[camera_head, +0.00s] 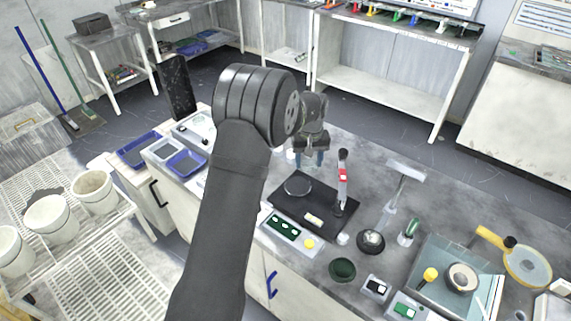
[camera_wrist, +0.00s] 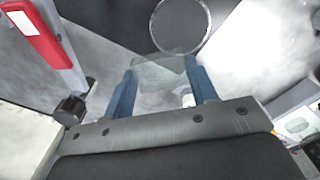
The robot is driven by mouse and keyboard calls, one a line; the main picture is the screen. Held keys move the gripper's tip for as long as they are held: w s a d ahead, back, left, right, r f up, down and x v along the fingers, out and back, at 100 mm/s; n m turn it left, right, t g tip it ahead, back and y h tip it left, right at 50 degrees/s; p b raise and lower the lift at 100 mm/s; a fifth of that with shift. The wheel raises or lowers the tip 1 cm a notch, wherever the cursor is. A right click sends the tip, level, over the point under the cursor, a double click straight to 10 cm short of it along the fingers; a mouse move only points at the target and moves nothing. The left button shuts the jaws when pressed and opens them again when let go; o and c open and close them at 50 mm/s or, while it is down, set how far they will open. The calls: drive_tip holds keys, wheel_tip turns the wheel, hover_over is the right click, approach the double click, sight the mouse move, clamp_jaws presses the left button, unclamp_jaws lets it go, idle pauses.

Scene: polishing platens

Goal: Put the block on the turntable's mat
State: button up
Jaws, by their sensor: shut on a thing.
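My gripper (camera_head: 308,163) has two blue fingers and hangs above the back of the black base plate. In the wrist view its fingers (camera_wrist: 162,85) are shut on a pale, see-through block (camera_wrist: 158,72). The block is hard to make out in the head view. The turntable's round grey mat (camera_head: 298,186) sits on the black base (camera_head: 331,204).
A post with a red label (camera_head: 343,175) stands at the base's right side, and shows close at left in the wrist view (camera_wrist: 38,35). A small cream piece (camera_head: 313,219) lies on the base's front. A green-slotted tray (camera_head: 283,226) is in front; blue bins (camera_head: 186,163) stand left.

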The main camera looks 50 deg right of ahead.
hover_over(283, 175)
wheel_tip(283, 175, down, 7)
drive_tip(key=shift+r, duration=0.1)
drive_tip(key=shift+w+f, duration=0.1)
drive_tip(key=shift+f, duration=1.95)
drive_tip(key=shift+f, duration=0.2)
drive_tip(key=o, duration=0.7)
drive_tip(key=shift+o, duration=0.2)
drive_tip(key=shift+r, duration=0.1)
wheel_tip(283, 175, up, 11)
drive_tip(key=shift+r, duration=0.6)
drive_tip(key=c, duration=0.3)
